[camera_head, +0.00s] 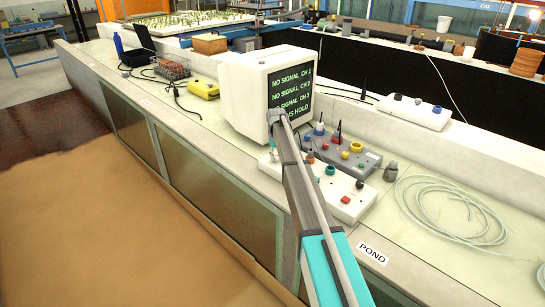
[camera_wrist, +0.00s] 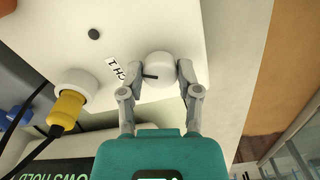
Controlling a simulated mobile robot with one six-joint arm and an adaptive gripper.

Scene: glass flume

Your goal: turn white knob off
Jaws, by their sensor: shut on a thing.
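The white knob (camera_wrist: 161,68) is round, with a dark pointer line at its lower left in the wrist view. It sits on a white panel (camera_wrist: 50,45) beside a tag reading "CH 1". My gripper (camera_wrist: 162,72) has one finger on each side of the knob and is shut on it. In the head view my gripper (camera_head: 272,150) is at the left end of the long white box (camera_head: 345,212), in front of the monitor (camera_head: 268,93). The white knob cannot be made out there. The monitor shows green "NO SIGNAL" lines for several channels and a partly hidden line ending in "HOLD".
A yellow plug (camera_wrist: 68,108) with a black cable sits beside the knob. A grey box (camera_head: 345,155) with coloured knobs stands behind the white box. A coiled clear hose (camera_head: 455,212) lies on the bench at right. A yellow case (camera_head: 203,89) lies left of the monitor.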

